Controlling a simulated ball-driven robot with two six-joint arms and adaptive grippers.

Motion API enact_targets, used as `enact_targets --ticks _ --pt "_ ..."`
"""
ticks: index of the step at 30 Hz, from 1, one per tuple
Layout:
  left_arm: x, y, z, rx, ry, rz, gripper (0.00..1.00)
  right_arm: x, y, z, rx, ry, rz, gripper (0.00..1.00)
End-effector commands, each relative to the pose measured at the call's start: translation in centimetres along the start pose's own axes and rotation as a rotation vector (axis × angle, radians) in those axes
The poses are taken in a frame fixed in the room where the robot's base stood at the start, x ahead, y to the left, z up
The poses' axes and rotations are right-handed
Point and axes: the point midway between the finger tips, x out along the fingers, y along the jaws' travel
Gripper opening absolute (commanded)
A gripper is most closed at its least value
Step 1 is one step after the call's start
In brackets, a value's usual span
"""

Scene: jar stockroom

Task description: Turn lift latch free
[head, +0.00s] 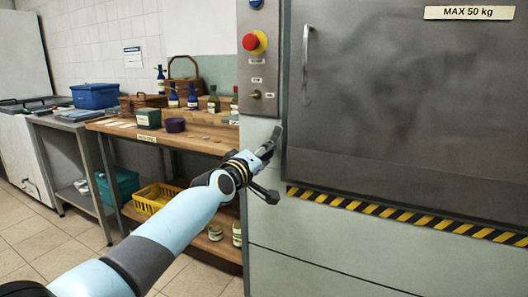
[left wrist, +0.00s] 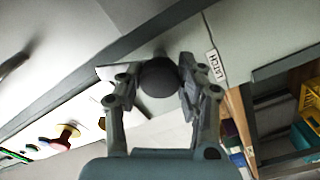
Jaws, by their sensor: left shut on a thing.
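The lift latch shows in the left wrist view as a dark round knob (left wrist: 158,77) on the pale lift frame, beside a label reading LATCH (left wrist: 215,65). My left gripper (left wrist: 158,85) has its two fingers closed on the knob from both sides. In the head view my left gripper (head: 270,147) reaches the frame just left of the lift door, and it hides most of the latch. The grey lift door (head: 410,110) looks shut, with an upright handle (head: 305,65) near its left edge. My right gripper is not in view.
A control panel with a red button (head: 254,42) and a small switch (head: 255,95) is above the latch. A wooden bench (head: 185,138) with bottles and boxes stands left of the lift. A yellow crate (head: 155,198) is below it. A striped strip (head: 400,214) runs under the door.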

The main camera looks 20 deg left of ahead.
Motion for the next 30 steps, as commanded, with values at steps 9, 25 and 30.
enact_targets --ticks 9,25,30 --pt "-0.01 0.06 -0.03 -0.249 0.001 0.000 0.00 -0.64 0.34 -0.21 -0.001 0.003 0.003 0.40" --pt "-0.02 -0.04 0.03 -0.418 0.000 -0.001 0.00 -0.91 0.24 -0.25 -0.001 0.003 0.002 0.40" --pt "-0.02 -0.05 0.04 -0.423 0.000 -0.001 0.00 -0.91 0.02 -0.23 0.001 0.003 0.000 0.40"
